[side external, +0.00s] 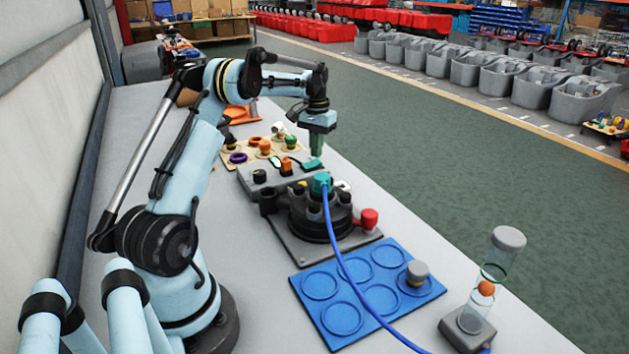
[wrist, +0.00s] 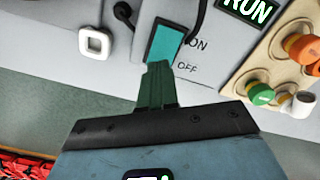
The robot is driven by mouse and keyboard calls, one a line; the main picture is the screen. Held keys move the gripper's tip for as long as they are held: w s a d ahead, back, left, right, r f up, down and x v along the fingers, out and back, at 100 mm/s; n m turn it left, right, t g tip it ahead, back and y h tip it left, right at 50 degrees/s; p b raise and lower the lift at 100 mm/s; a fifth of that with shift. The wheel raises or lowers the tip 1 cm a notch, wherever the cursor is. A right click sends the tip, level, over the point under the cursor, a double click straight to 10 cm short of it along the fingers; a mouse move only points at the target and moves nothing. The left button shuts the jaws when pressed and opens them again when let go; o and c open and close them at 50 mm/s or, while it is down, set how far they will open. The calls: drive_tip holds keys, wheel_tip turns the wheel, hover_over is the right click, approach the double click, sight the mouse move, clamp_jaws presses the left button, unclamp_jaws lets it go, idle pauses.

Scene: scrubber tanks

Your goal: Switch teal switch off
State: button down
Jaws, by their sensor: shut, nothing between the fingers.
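The teal switch (wrist: 166,42) is a flat rocker in a dark frame on a light grey control box. ON is printed beside its upper part and OFF beside its lower end. In the side external view the teal switch (side external: 313,164) lies at the box's right end, just below my gripper. My gripper (wrist: 157,66) is shut and empty, pointing at the switch's lower end by the OFF label. Its tips overlap that end in the wrist view; I cannot tell whether they touch. The gripper (side external: 317,153) points down in the side external view.
A beige board with coloured knobs (wrist: 261,93) is close by. A dark round fixture with a blue cable (side external: 340,250) and a blue tray (side external: 302,264) stand nearer the camera.

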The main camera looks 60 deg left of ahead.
sight(318, 162)
drive_tip(key=shift+f, duration=0.95)
idle(0.5)
drive_tip(key=shift+r, duration=3.5)
drive_tip(key=d+r+m+t, duration=0.1)
drive_tip(key=d+r, duration=0.2)
drive_tip(key=d, duration=0.3)
drive_tip(key=s+d+r+m+t+y, duration=0.1)
drive_tip(key=d+r, duration=0.1)
drive_tip(key=d, duration=0.5)
drive_tip(key=d+r+m+t, duration=0.1)
drive_tip(key=d+r, duration=0.2)
drive_tip(key=d, duration=0.3)
drive_tip(key=s+d+f+m+t, duration=0.1)
drive_tip(key=s+d+f+t, duration=0.1)
drive_tip(key=s+d, duration=0.3)
drive_tip(key=s+d+f+m+t+h, duration=0.1)
drive_tip(key=s+d+f, duration=0.3)
drive_tip(key=d, duration=0.6)
drive_tip(key=s+m+t, duration=0.1)
drive_tip(key=s, duration=0.1)
drive_tip(key=shift+s+d, duration=0.25)
drive_tip(key=shift+s, duration=0.05)
